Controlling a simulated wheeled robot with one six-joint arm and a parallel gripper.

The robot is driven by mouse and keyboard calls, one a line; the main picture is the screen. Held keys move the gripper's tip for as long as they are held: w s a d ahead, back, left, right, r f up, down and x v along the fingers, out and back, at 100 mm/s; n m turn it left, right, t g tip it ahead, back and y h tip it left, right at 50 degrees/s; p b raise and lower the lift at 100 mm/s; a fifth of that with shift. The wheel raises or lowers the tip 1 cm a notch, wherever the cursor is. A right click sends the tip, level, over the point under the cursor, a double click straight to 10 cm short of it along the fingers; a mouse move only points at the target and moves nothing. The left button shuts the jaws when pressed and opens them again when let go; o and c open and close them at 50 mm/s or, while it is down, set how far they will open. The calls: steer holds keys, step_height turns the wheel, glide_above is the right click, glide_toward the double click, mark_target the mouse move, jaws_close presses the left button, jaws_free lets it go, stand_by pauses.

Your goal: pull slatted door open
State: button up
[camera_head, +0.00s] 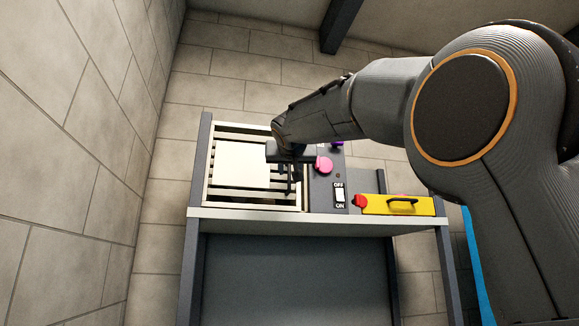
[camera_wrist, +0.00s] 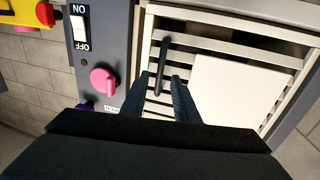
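The slatted door (camera_head: 222,191) is a cream frame with horizontal slats and a pale square panel, set in the front of a grey cabinet. It looks closed in its frame. In the wrist view the door (camera_wrist: 240,42) fills the right half, with a dark bar handle (camera_wrist: 163,62) at its left side. My gripper (camera_head: 291,190) is in front of the door's right edge. In the wrist view my gripper's two fingers (camera_wrist: 160,77) are apart, and the handle's lower end shows between them. I cannot tell whether they touch it. My gripper partly hides the handle in the head view.
Right of the door are a pink knob (camera_head: 324,164), a purple part (camera_head: 337,143) and an OFF/ON switch (camera_head: 340,194). A yellow box with a dark handle (camera_head: 398,205) sits further right. A tiled wall (camera_head: 75,130) stands at left. The dark space below the cabinet ledge (camera_head: 300,214) looks empty.

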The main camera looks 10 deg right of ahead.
steer(key=shift+w+d+p, duration=0.15)
steer(key=shift+w+p, duration=0.15)
steer(key=shift+w, duration=0.35)
steer(key=shift+w+d+p, duration=0.15)
steer(key=shift+w+p, duration=0.15)
steer(key=shift+w, duration=0.35)
jaws_close()
